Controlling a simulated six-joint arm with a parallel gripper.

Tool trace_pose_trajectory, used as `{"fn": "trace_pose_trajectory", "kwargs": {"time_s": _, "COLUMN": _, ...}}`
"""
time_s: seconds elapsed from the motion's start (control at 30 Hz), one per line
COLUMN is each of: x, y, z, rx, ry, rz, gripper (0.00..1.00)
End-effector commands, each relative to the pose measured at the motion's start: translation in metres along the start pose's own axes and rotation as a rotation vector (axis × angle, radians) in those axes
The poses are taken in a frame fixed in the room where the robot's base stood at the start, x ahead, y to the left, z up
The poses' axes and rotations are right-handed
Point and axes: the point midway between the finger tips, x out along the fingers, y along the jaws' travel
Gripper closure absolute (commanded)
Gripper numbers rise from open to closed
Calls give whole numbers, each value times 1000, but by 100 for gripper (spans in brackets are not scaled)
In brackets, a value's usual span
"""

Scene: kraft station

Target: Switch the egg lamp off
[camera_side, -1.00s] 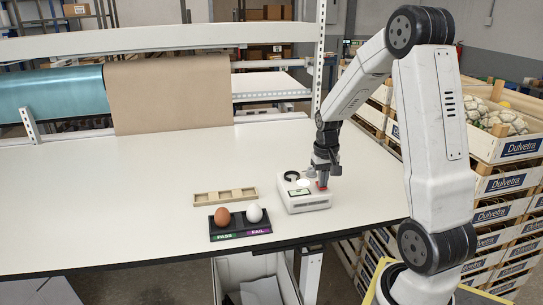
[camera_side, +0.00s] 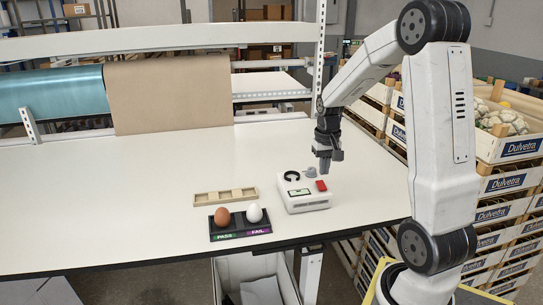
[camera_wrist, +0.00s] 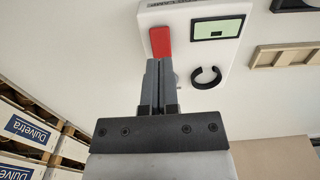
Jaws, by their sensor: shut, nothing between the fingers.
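The egg lamp (camera_side: 305,203) is a white box on the table, with a red rocker switch (camera_side: 321,185), a black open ring and a small green-lit display. The wrist view shows the red switch (camera_wrist: 160,41), the display (camera_wrist: 218,28) and the ring (camera_wrist: 206,77), whose inside looks plain and pale. My gripper (camera_side: 325,171) is shut and empty, just above the switch end of the lamp.
A black tray (camera_side: 241,231) marked PASS and FAIL holds a brown egg (camera_side: 222,217) and a white egg (camera_side: 254,213) left of the lamp. A beige slotted holder (camera_side: 225,196) lies behind it. Stacked Dulvetra crates (camera_side: 507,180) stand right of the table. The table's left is clear.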

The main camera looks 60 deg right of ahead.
Motion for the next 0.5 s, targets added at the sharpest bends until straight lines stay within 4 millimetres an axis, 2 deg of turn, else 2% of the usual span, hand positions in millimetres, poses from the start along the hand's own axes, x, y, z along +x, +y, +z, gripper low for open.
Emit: {"fn": "trace_pose_trajectory", "kwargs": {"time_s": 0.5, "x": -28, "y": 0, "z": 0, "rx": 0, "ry": 2, "rz": 0, "gripper": 100}}
